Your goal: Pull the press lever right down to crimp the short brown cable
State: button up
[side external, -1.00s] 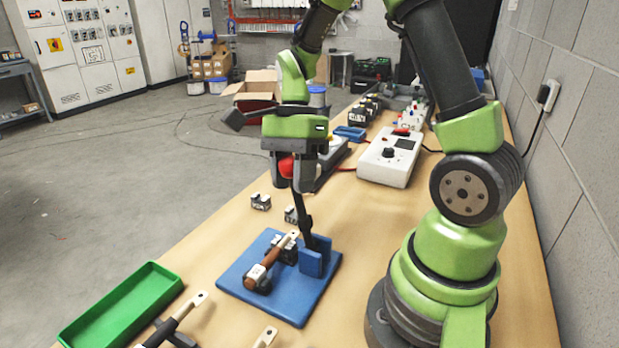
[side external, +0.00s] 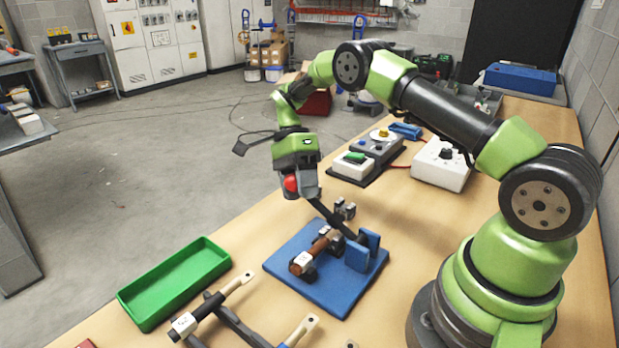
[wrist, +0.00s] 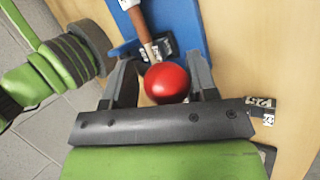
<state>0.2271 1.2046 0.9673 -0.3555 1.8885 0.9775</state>
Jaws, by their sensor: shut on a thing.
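The press stands on a blue base plate (side external: 345,297) with a blue upright bracket (side external: 357,256). Its black lever (side external: 330,214) leans well over to the left from the bracket, between upright and flat. My gripper (side external: 300,188) is shut on the red ball knob (side external: 290,184) at the lever's end, still above the plate. In the wrist view the knob (wrist: 167,83) sits between the two fingers. The short brown cable (side external: 318,246) lies across the press, with a white label at its near end. It also shows in the wrist view (wrist: 142,28). The crimp point is partly hidden by the lever.
A green tray (side external: 128,294) stands left of the press. Other cables lie on a rack (side external: 240,328) at the front. Small grey clamp blocks (side external: 345,209) sit just behind the plate. A white box with a knob (side external: 440,166) and a tester (side external: 368,158) stand farther back.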

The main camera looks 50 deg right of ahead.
jog(key=shift+o, duration=0.7)
jog(key=shift+w+a+f, duration=0.1)
jog(key=shift+w+f, duration=0.1)
jog(key=shift+f, duration=0.9)
jog(key=shift+o, duration=0.8)
jog(key=shift+w+f, duration=0.15)
jog(key=shift+f, duration=1)
jog(key=o, duration=0.7)
jog(key=shift+c, duration=0.4)
jog(key=shift+v, duration=1.45)
notch_tip(320, 180, up, 7)
jog(key=shift+w+r, duration=0.1)
jog(key=shift+w, duration=0.1)
